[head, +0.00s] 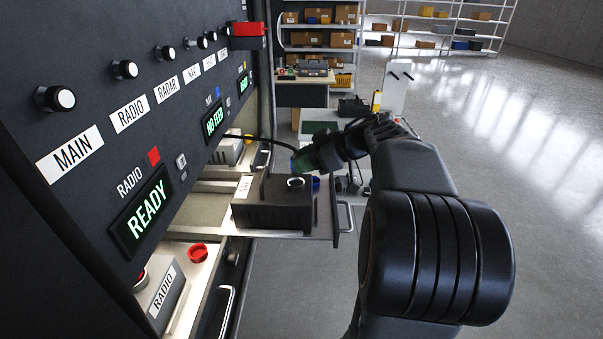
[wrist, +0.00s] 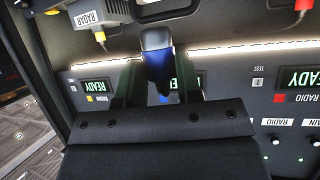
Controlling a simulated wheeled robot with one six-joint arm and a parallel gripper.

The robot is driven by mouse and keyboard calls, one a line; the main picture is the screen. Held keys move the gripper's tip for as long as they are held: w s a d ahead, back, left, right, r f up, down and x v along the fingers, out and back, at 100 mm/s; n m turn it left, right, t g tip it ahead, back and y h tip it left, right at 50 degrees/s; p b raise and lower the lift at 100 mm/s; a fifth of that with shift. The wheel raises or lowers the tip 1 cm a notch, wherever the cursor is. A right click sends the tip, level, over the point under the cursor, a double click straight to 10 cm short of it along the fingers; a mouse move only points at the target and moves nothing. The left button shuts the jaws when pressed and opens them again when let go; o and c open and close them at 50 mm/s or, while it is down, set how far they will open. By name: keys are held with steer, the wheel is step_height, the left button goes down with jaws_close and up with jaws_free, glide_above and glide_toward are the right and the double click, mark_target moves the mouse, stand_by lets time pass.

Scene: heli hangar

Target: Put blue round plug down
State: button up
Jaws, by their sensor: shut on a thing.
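My gripper (wrist: 157,78) is shut on the blue round plug (wrist: 158,62), which shows between the two fingers in the wrist view with a grey end. In the head view my gripper (head: 303,160) is above the far side of a pulled-out drawer (head: 322,222), near a dark box (head: 272,208). The plug cannot be made out clearly there. A small blue round part (head: 316,183) shows beside the box, below my gripper; I cannot tell whether it is a socket.
The panel (head: 120,85) with labels, knobs and lit displays stands close on the left. A lower drawer holds a RADIO box (head: 160,292) and a red round part (head: 198,252). A black cable (head: 250,139) runs toward my gripper. Open floor (head: 530,160) lies right.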

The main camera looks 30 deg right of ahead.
steer(key=shift+w+f, duration=0.4)
steer(key=shift+f, duration=0.05)
steer(key=f, duration=0.3)
steer(key=shift+w+f, duration=0.2)
steer(key=shift+f, duration=0.05)
steer(key=o, duration=0.9)
steer(key=shift+o, duration=0.2)
steer(key=v, duration=1.2)
